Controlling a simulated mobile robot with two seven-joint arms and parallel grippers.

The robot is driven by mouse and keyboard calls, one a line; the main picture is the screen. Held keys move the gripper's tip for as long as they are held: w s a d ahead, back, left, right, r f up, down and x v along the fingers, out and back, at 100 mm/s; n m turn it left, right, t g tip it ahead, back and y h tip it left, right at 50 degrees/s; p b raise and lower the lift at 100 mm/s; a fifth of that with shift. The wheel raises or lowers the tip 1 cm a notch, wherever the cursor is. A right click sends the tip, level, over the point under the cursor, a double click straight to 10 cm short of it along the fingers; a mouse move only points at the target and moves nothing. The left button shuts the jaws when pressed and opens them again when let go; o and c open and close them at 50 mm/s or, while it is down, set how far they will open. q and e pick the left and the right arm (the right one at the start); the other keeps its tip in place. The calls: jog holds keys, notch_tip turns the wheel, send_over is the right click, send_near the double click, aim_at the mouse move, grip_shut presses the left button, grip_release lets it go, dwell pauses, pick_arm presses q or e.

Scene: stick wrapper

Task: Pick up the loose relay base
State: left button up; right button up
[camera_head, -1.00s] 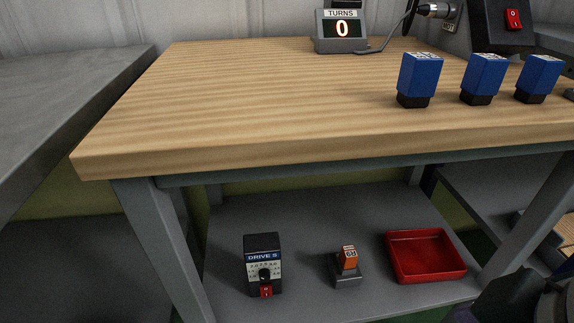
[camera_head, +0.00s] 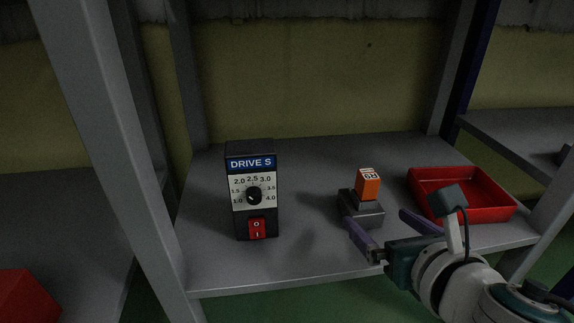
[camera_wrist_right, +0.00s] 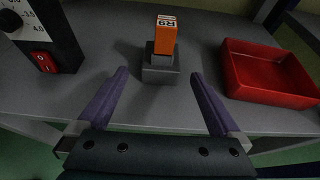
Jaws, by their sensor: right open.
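The relay base (camera_head: 362,211) is a small grey block on the lower shelf, with an orange block (camera_head: 368,185) marked R9 upright on it. In the right wrist view the base (camera_wrist_right: 160,75) and orange block (camera_wrist_right: 166,36) stand ahead, roughly centred between my fingers. My right gripper (camera_head: 379,218) is open and empty, with its purple fingers pointing at the base from the shelf's front side. My left gripper is not in view.
A black DRIVE S box (camera_head: 252,190) with a dial and red switch stands left on the shelf (camera_head: 300,258). An empty red tray (camera_head: 462,215) lies right of the base. Grey legs flank the shelf. A red object (camera_head: 22,300) shows at lower left.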

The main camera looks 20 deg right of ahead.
aim_at(367, 210)
jog(key=b+x, duration=0.1)
jog(key=x, duration=0.3)
jog(key=b+x, duration=0.4)
jog(key=shift+d+f, duration=0.15)
jog(key=shift+f, duration=0.15)
jog(key=shift+w+d, duration=0.1)
jog(key=shift+w, duration=0.4)
jog(key=shift+s, duration=0.1)
jog(key=shift+c, duration=1.4)
jog(key=shift+r, duration=0.1)
jog(key=c, duration=1.3)
